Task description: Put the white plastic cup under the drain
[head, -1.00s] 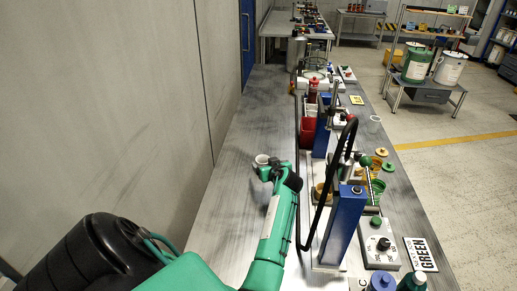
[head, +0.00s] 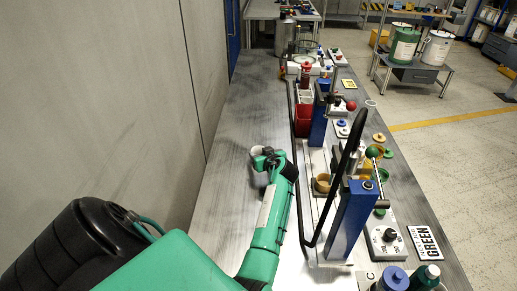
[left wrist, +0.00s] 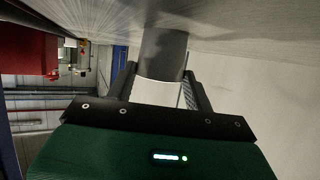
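The white cup (head: 257,151) is at the left part of the workbench (head: 225,180) in the head view. In the left wrist view, the pale cup (left wrist: 160,90) sits between both fingers, with its far part in shadow. My left gripper (head: 265,158) is around the cup, and in the left wrist view the fingers (left wrist: 162,88) appear to touch it on both sides. I cannot tell whether the cup rests on the bench or is slightly above it. My right gripper is not in view. I cannot make out the drain with certainty.
A blue post (head: 350,218) with a black hose stands right of my left arm. A red bin (head: 303,120) and another blue post (head: 320,122) stand farther back. A control box with a knob (head: 388,236) is at front right. The bench's left side is clear.

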